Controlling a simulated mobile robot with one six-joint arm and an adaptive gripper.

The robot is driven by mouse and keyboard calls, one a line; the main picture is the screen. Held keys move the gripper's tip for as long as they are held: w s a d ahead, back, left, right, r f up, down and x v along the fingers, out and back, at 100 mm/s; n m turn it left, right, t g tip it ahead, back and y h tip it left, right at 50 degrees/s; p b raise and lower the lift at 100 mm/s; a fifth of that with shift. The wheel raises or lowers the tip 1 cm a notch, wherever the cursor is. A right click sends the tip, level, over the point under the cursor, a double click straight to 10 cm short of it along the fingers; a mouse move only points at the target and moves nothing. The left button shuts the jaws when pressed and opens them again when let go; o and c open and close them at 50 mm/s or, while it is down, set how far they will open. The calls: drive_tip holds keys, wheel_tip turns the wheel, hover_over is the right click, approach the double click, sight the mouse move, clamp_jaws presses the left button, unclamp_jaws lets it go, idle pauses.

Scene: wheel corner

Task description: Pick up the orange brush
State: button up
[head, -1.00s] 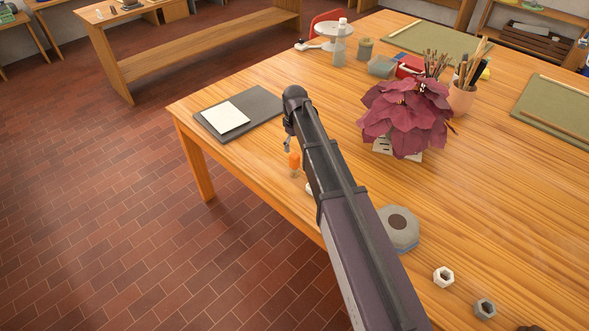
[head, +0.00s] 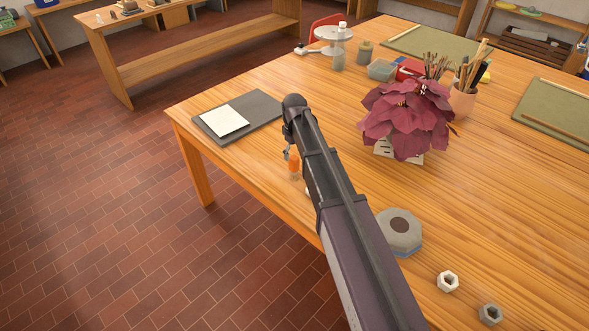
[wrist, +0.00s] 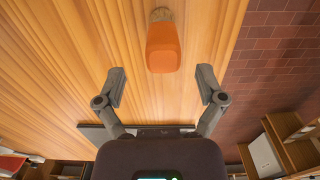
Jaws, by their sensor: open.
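The orange brush (wrist: 163,48) stands out in the wrist view at the top middle, with a tan end at its top edge. It lies beyond the fingertips, roughly in line with the gap between them. In the head view the orange brush (head: 294,165) shows near the table's left edge, beside my arm. My gripper (wrist: 161,86) is open and empty, its fingers apart on either side of the brush's line. In the head view my gripper is mostly hidden behind my arm, with only a small part of a finger showing.
A grey board (head: 262,106) with white paper (head: 224,121) lies at the table's left corner. A purple-leaved plant (head: 408,112) stands right of my arm. The table's edge (wrist: 233,45) runs close to the brush.

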sight(294, 158)
drive_tip(key=shift+s+a+f+b, duration=0.1)
drive_tip(key=shift+f+b, duration=0.9)
drive_tip(key=shift+f, duration=0.1)
drive_tip(key=shift+s+f+b, duration=0.1)
drive_tip(key=shift+f+b, duration=0.85)
drive_tip(key=shift+f, duration=0.15)
clamp_jaws()
